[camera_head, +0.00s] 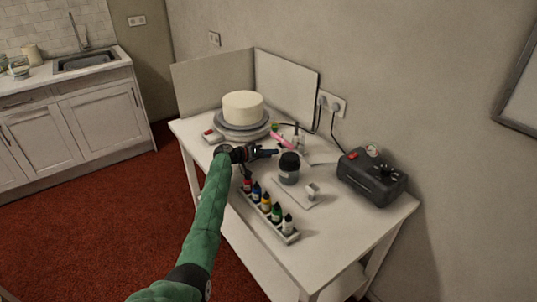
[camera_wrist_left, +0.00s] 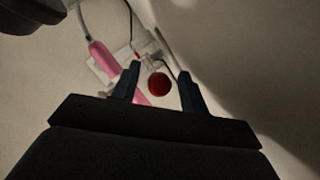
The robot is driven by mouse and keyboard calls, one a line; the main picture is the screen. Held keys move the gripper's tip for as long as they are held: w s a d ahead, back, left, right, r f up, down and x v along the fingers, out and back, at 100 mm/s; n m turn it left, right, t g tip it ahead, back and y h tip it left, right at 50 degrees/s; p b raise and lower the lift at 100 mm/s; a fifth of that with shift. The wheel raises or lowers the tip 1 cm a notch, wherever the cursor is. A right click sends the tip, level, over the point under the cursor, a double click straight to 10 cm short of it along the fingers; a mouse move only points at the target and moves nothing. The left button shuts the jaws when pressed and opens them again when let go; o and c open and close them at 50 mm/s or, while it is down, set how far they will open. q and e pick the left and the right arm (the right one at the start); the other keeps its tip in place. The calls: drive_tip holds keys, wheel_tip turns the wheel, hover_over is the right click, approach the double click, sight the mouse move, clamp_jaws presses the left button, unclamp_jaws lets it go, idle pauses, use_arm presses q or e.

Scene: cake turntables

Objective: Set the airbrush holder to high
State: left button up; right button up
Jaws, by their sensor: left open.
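The airbrush holder is a pale upright piece (camera_head: 296,140) on a light base near the back of the table, with a pink airbrush (camera_head: 282,139) beside it. The wrist view shows the pink airbrush (camera_wrist_left: 103,57), a pale plate (camera_wrist_left: 108,70) and a round red knob (camera_wrist_left: 158,85). My left gripper (camera_head: 274,153) is open, in front of the holder and left of a dark-lidded jar. In the wrist view its blue fingertips (camera_wrist_left: 160,72) are apart, and the knob shows between them. I cannot tell whether they touch it, nor the holder's setting.
A white cake (camera_head: 243,106) stands on a turntable (camera_head: 240,127) at the back left. The dark-lidded jar (camera_head: 289,176) stands close to the gripper. A rack of several paint bottles (camera_head: 290,238) is at the front. A black compressor (camera_head: 371,182) is on the right.

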use_arm(q)
clamp_jaws()
drive_tip(key=shift+r, duration=0.1)
